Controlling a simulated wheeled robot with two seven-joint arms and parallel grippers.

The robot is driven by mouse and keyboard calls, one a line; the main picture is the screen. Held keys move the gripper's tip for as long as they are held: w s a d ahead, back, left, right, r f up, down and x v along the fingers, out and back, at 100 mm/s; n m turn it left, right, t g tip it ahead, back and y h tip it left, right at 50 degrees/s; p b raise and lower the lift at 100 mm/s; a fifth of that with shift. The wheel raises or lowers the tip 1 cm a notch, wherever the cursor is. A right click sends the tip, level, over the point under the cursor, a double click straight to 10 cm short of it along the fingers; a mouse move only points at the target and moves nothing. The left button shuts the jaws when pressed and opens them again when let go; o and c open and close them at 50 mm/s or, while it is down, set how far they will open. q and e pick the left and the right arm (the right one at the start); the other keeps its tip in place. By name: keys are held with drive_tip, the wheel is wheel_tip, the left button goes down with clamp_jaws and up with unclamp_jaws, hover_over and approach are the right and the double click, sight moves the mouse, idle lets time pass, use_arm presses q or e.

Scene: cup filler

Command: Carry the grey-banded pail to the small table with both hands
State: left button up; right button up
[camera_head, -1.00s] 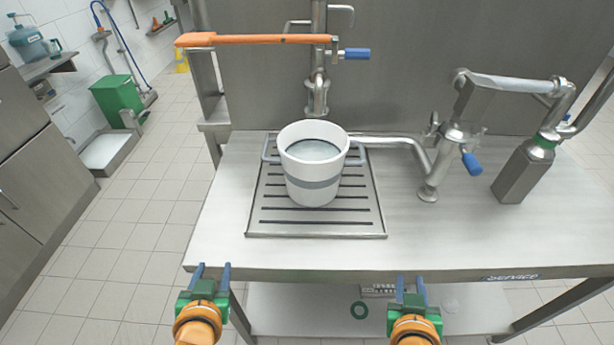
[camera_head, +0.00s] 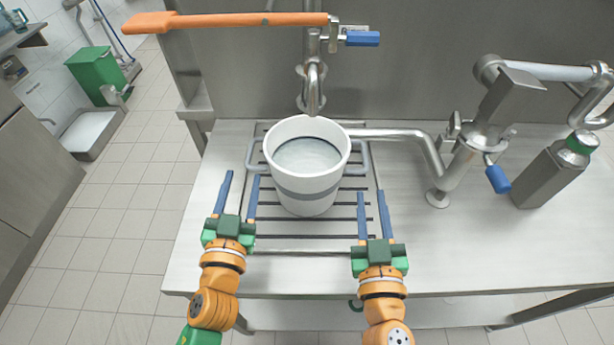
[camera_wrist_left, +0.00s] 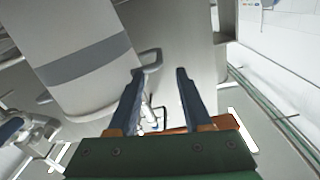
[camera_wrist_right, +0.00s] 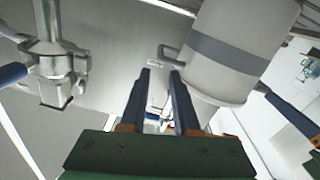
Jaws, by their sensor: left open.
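The white pail (camera_head: 306,165) with a grey band stands upright on a slatted drip tray (camera_head: 300,245), with pale liquid inside. Its left handle (camera_head: 252,156) and right handle (camera_head: 365,158) stick out at its sides. My left gripper (camera_head: 242,176) is open and empty, just short of the left handle. My right gripper (camera_head: 372,194) is open and empty, just short of the right handle. The pail also shows in the left wrist view (camera_wrist_left: 85,62) and the right wrist view (camera_wrist_right: 232,48), each with a handle ahead of the fingers. I cannot identify the small table.
A steel tap (camera_head: 312,85) with an orange lever (camera_head: 230,19) stands behind the pail. A pipe with a blue-handled valve (camera_head: 497,178) and a steel bottle (camera_head: 552,172) are on the right.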

sight(248, 154)
use_arm(q)
drive_tip(key=w, duration=0.8)
drive_tip(key=shift+d+f, duration=0.2)
drive_tip(key=shift+d, duration=0.05)
use_arm(e)
drive_tip(key=w, duration=0.8)
drive_tip(key=w+d, duration=0.1)
drive_tip(key=w, duration=0.3)
drive_tip(key=shift+w+f, duration=0.2)
drive_tip(key=shift+w, duration=0.15)
use_arm(q)
drive_tip(key=shift+s, duration=0.1)
use_arm(e)
drive_tip(key=shift+s, duration=0.1)
use_arm(q)
drive_tip(key=c, duration=0.4)
use_arm(e)
drive_tip(key=c, duration=0.4)
use_arm(q)
clamp_jaws()
use_arm(e)
clamp_jaws()
use_arm(q)
drive_tip(key=shift+r, duration=0.15)
use_arm(e)
drive_tip(key=shift+r, duration=0.15)
